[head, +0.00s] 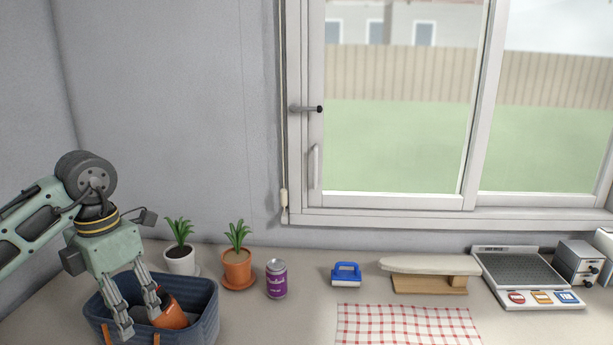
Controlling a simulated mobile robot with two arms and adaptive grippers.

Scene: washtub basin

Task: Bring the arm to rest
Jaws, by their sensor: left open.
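My left gripper (140,322) comes in from the left and points down into a dark blue basket (206,318) at the lower left. Its two fingers are spread apart. An orange-brown object (172,314) lies tilted in the basket, right beside the gripper's right finger. I cannot tell whether the finger touches it. The basket's front is partly cut off by the picture's lower edge, and the gripper hides part of its inside. My right gripper is not in view.
Behind the basket stand a white pot (182,262) and a terracotta pot (238,270) with plants. Counter between can and cloth is bare.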

